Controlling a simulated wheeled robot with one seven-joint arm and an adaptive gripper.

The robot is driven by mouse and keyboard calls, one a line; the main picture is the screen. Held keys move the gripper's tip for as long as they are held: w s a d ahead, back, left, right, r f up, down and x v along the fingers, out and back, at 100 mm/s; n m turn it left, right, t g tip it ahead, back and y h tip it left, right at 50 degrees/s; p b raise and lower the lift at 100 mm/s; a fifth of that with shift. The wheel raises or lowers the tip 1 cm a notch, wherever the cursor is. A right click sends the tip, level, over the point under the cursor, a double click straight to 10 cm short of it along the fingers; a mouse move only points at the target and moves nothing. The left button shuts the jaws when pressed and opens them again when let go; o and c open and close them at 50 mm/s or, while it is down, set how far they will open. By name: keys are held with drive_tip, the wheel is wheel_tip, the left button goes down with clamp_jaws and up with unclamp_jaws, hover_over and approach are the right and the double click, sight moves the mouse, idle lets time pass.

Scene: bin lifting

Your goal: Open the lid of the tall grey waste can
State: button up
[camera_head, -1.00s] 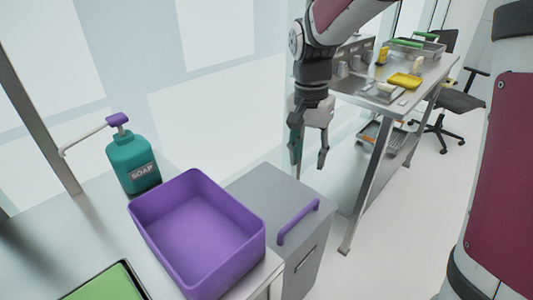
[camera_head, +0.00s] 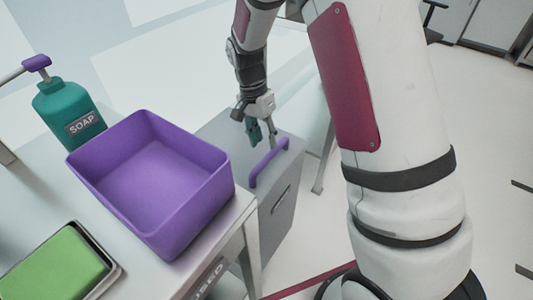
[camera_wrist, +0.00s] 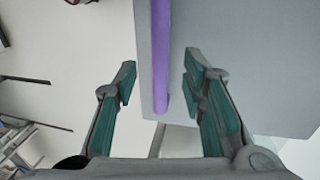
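The tall grey waste can (camera_head: 276,212) stands beside the counter in the head view, its flat grey lid (camera_head: 222,132) closed. A purple bar handle (camera_head: 268,163) runs along the lid's right edge. My gripper (camera_head: 262,140) is over the lid, close to the far end of the handle. In the wrist view my gripper (camera_wrist: 158,80) is open, with its green-padded fingers apart. The purple handle (camera_wrist: 160,60) lies between the two finger lines in that picture, and the grey lid (camera_wrist: 240,60) fills the right side. I cannot tell the remaining gap in depth.
A purple bin (camera_head: 165,185) and a green sponge-like block in a tray (camera_head: 60,265) are on the white counter left of the can. A teal soap bottle (camera_head: 68,112) stands behind them. Open floor lies right of the can.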

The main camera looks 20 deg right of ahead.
sight(268, 155)
drive_tip(key=shift+s+d+f+b, duration=0.1)
drive_tip(key=shift+s+f+b, duration=0.05)
drive_tip(key=shift+f, duration=0.7)
drive_tip(key=shift+s+d+f+b, duration=0.1)
drive_tip(key=shift+f+b, duration=0.05)
drive_tip(key=shift+f, duration=0.75)
drive_tip(key=shift+s+d+f+b, duration=0.1)
drive_tip(key=shift+s+f+b, duration=0.05)
drive_tip(key=shift+f, duration=0.7)
clamp_jaws()
